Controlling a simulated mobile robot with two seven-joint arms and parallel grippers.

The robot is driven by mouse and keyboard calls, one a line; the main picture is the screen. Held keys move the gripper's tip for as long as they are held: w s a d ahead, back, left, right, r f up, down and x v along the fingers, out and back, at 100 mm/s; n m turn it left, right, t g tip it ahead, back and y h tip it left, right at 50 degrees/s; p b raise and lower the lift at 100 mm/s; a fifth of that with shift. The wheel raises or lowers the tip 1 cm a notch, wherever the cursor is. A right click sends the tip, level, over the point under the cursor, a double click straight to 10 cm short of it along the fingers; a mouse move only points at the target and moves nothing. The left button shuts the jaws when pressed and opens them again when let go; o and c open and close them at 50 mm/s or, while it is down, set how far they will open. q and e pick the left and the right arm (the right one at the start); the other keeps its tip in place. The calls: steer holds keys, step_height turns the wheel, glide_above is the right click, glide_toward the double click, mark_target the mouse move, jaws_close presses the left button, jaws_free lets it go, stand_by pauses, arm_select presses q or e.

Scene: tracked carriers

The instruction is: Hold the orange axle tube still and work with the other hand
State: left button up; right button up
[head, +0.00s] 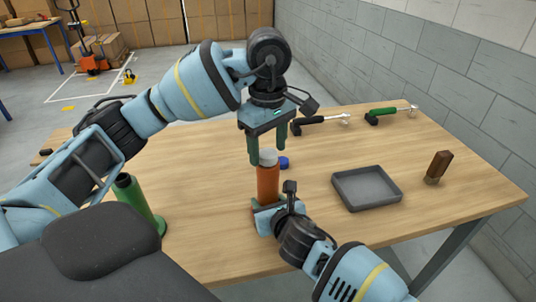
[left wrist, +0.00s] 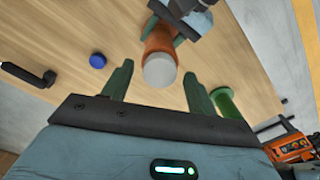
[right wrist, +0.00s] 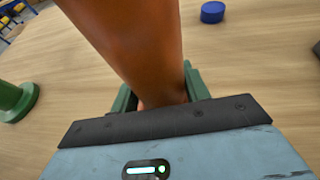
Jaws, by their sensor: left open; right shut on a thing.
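The orange axle tube (head: 268,186) stands upright on the wooden table with a grey cap (head: 268,157) on its top end. My right gripper (head: 268,214) is shut around the tube's lower part; in the right wrist view the tube (right wrist: 138,45) runs up from between the fingers. My left gripper (head: 267,156) points down from above, open, with one finger on each side of the cap. In the left wrist view the cap (left wrist: 160,69) lies between the fingers with gaps on both sides. The tube's foot is hidden by my right gripper.
A blue round cap (head: 284,162) lies just behind the tube. A green tube (head: 136,198) stands at the left. At the right are an empty grey tray (head: 367,205) and a brown-handled brush-like thing (head: 438,167). Black-handled (head: 310,120) and green-handled (head: 388,112) tools lie at the back.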

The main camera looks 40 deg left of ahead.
arm_select(q)
steer(key=n, duration=1.2)
stand_by(0.6)
steer(key=c, duration=0.9)
steer(key=m, duration=0.7)
steer(key=shift+m, duration=1.3)
